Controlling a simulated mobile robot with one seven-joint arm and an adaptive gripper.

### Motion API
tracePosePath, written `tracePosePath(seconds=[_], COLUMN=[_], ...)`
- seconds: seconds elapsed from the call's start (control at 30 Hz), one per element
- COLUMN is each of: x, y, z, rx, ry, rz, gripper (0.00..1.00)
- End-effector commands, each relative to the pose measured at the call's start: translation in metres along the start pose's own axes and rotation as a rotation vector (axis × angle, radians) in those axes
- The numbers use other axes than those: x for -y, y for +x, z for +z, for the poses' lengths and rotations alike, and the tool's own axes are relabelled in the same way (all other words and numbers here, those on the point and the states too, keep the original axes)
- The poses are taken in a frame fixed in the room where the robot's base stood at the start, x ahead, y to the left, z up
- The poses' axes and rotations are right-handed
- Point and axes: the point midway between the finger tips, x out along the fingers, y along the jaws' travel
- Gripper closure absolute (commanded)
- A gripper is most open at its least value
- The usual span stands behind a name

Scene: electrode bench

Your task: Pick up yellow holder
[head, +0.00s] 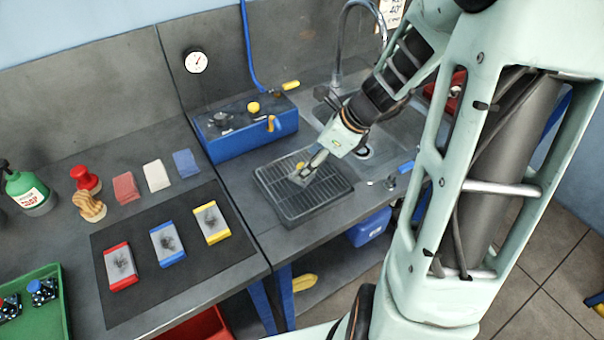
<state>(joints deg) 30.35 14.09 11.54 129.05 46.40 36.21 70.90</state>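The yellow holder (211,222) is a grey block with yellow ends and a dark scribbled patch on its top face. It lies flat on the dark mat, at the right end of a row with a blue-ended holder (167,243) and a red-ended holder (120,266). My gripper (301,179) is to the right of the yellow holder and apart from it, pointing down over the ribbed black tray (283,212). A small yellowish patch shows by its fingers. The fingers are too small to tell whether they are open or shut.
The dark mat (191,278) has bare room in front of the holders. Behind it lie red (126,188), white (156,176) and blue (186,163) pads, with brushes and a green bottle (28,193) at left. A blue box (245,137) stands behind the tray; a sink is behind my arm.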

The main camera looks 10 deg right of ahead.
Motion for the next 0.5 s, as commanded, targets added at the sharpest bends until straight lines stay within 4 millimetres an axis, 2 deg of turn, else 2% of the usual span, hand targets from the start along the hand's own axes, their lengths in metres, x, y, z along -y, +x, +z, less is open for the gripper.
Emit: tracePosePath(seconds=[0.3,0.5], x=[0.002,0.003], y=[0.04,0.048], z=[-0.004,-0.004], rx=[0.0,-0.001], ry=[0.001,0.0], rz=[0.002,-0.001], gripper=[0.41,0.41])
